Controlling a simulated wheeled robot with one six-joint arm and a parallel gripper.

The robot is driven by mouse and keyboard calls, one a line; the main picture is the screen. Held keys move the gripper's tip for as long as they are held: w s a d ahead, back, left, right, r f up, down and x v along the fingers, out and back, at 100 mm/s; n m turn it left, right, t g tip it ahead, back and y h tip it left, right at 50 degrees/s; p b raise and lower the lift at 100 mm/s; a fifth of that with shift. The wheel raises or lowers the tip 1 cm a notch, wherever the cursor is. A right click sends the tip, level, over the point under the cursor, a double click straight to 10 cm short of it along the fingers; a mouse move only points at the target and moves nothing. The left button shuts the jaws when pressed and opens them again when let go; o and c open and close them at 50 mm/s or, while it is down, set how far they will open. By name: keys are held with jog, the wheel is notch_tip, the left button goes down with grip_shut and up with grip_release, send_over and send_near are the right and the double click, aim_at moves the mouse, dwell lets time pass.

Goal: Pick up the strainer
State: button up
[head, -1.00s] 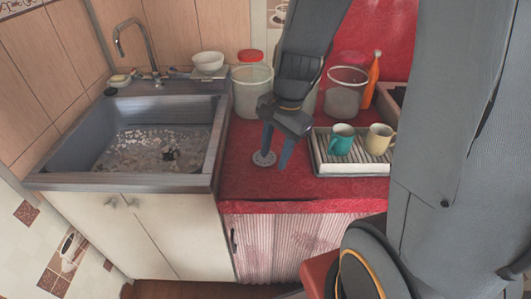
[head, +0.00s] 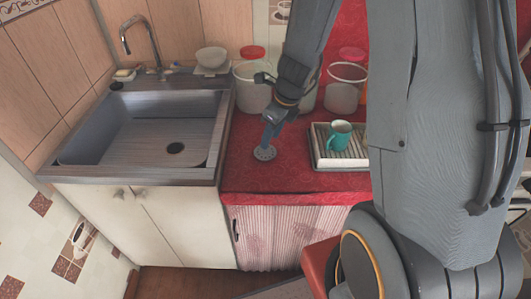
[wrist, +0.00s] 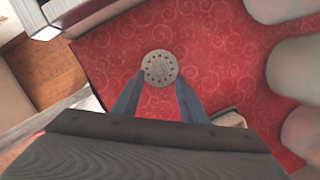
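The strainer (head: 265,153) is a small, flat, grey round disc with holes. It lies on the red patterned oilcloth, to the right of the sink. In the wrist view the strainer (wrist: 160,68) shows at upper centre, just beyond and between the fingertips. My gripper (head: 268,138) is above it, pointing down. In the wrist view my gripper (wrist: 159,82) has its two blue-grey fingers apart, with nothing between them. I cannot tell the exact height of the fingertips over the disc.
A tray (head: 317,160) with a teal mug (head: 340,135) stands right of the strainer. Large jars (head: 252,90) stand behind. The sink (head: 140,172) is on the left, with a white bowl (head: 211,58) by its back corner. The oilcloth around the strainer is clear.

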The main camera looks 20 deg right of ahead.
jog(key=x, duration=0.4)
jog(key=shift+w+a+f+b, duration=0.2)
jog(key=shift+w+f+b, duration=0.05)
jog(key=shift+b, duration=0.15)
grip_shut()
notch_tip(320, 180, up, 10)
jog(key=p, duration=0.2)
jog(key=shift+p, duration=0.3)
